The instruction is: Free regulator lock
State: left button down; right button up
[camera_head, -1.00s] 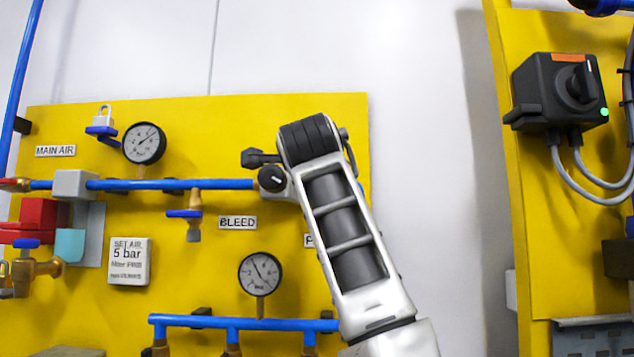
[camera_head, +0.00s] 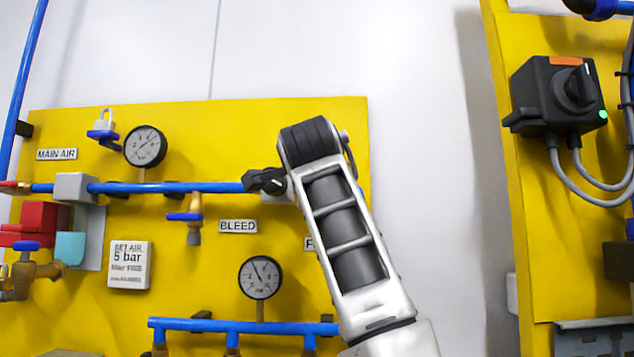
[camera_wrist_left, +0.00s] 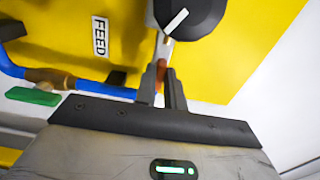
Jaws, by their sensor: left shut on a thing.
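The regulator's black knob (camera_wrist_left: 190,14) with a white pointer is at the top of the left wrist view. My left gripper (camera_wrist_left: 163,76) is just below it, its two dark fingers closed around a small orange-red piece (camera_wrist_left: 160,82), which looks like the regulator lock. The fingers mostly hide this piece. In the head view my left gripper (camera_head: 262,180) is at the right end of the upper blue pipe (camera_head: 165,187), in front of the regulator. It hides the knob there. My right gripper is not in view.
The yellow panel (camera_head: 330,115) carries gauges (camera_head: 145,146), a bleed valve (camera_head: 190,216) and a lower blue pipe (camera_head: 265,325). A FEED label (camera_wrist_left: 100,36) is near the gripper. A black switch box (camera_head: 558,95) is on the separate right panel.

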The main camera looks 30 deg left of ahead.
pick_arm(q)
jog(key=c, duration=1.5)
grip_release()
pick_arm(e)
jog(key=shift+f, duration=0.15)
pick_arm(q)
jog(key=shift+s, duration=0.1)
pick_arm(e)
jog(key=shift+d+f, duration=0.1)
pick_arm(q)
jog(key=b+v, duration=0.5)
jog(key=v, duration=1.1)
jog(key=shift+a, duration=0.1)
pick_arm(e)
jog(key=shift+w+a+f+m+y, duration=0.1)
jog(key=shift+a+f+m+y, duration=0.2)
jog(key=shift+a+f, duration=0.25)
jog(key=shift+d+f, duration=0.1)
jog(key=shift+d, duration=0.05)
